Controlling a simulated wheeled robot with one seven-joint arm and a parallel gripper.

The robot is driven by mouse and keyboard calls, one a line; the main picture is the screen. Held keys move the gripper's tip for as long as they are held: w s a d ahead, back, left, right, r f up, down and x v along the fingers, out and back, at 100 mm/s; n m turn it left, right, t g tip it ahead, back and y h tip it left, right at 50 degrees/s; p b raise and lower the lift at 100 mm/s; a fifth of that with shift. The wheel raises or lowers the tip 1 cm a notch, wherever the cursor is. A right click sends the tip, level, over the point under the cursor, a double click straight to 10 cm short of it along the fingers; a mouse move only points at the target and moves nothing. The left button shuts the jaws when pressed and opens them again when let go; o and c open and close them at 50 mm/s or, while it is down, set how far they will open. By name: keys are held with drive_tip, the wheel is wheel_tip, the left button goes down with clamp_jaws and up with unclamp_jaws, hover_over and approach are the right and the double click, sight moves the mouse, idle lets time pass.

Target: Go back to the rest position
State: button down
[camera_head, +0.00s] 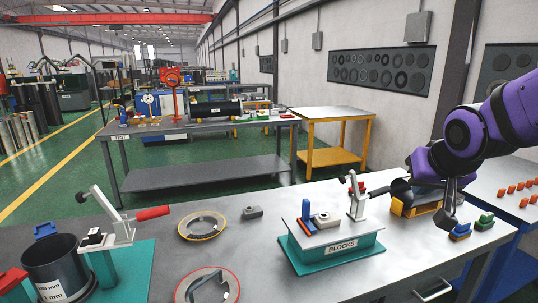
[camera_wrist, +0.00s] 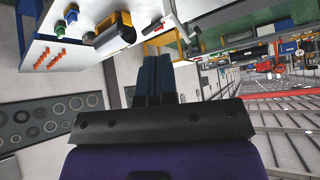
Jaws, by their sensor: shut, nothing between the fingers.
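My gripper (camera_wrist: 155,62) shows in the wrist view with its two dark fingers side by side, shut and empty. In the head view my gripper (camera_head: 446,220) hangs from the purple arm at the right, over the bench (camera_head: 350,278). A dark flanged cylinder (camera_head: 400,188) lies in a yellow cradle (camera_head: 397,207) just left of it, partly hidden by my arm. The cylinder also shows in the wrist view (camera_wrist: 115,40), clear of my fingers.
Blue (camera_head: 460,231) and green (camera_head: 484,222) small blocks sit beside the gripper. A teal fixture marked BLOCKS (camera_head: 335,251) with a toggle clamp stands left of it. Rings (camera_head: 201,226), a black cup (camera_head: 52,265) and another clamp stand farther left. Red pieces lie on the right table.

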drive_tip(key=s+r+n+g, duration=0.2)
drive_tip(key=s+r, duration=0.2)
drive_tip(key=s, duration=1.3)
drive_tip(key=shift+s+d+g+y, duration=0.25)
drive_tip(key=shift+d+g+y, duration=0.05)
idle(3.0)
